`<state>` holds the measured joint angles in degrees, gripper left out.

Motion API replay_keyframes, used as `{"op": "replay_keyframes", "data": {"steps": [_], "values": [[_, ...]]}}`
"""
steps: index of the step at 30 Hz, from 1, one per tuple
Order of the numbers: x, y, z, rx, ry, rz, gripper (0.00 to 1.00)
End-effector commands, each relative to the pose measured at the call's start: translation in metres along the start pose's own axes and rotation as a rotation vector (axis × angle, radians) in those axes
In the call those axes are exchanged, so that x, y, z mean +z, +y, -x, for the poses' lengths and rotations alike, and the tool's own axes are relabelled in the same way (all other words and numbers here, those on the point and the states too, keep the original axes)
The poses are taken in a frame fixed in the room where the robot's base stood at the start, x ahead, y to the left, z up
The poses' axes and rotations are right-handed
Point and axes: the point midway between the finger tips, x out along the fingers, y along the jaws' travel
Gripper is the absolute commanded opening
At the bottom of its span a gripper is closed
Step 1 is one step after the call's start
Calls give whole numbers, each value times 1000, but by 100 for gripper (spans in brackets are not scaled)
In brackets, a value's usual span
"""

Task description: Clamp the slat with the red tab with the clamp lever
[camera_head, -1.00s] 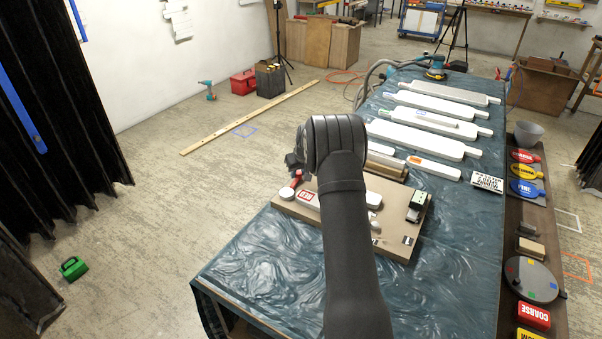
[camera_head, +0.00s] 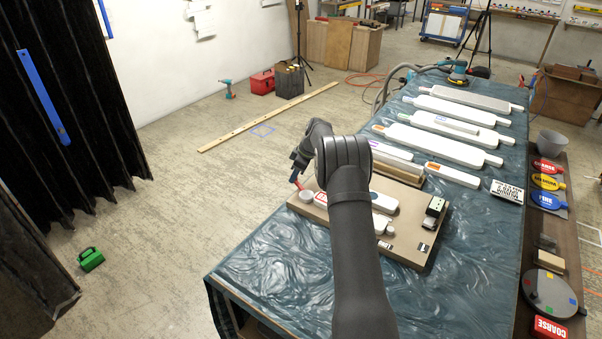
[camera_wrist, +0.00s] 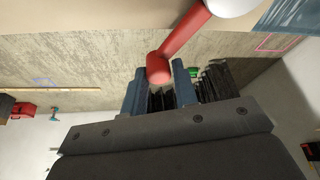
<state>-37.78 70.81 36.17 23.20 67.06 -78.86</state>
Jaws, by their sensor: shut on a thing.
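The clamp lever is a red handle (camera_head: 299,185) on a round white pivot (camera_head: 306,197) at the left end of the brown board (camera_head: 410,256). In the wrist view, the lever's rounded red end (camera_wrist: 158,70) lies between the fingertips of my gripper (camera_wrist: 159,82). My gripper (camera_head: 296,172) is shut on the lever in the head view, where my arm partly covers it. A white slat with a red label (camera_head: 320,199) lies on the board right of the pivot; my arm hides its middle. The lever points to the upper left, away from the slat.
Several white slats (camera_head: 432,145) lie on the cloth-covered table behind the board. A dark side shelf (camera_head: 553,220) holds coloured paddles. The cloth (camera_head: 270,270) in front is clear.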

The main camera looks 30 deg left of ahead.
Motion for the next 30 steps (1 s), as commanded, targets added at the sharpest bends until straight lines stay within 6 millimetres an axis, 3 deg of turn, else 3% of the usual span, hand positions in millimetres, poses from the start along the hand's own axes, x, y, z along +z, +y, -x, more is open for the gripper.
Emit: {"op": "replay_keyframes", "data": {"steps": [15, 30], "values": [[-14, -27, -8, -159, -5, 382, 0], [-16, -37, -9, -209, -5, 505, 0]]}}
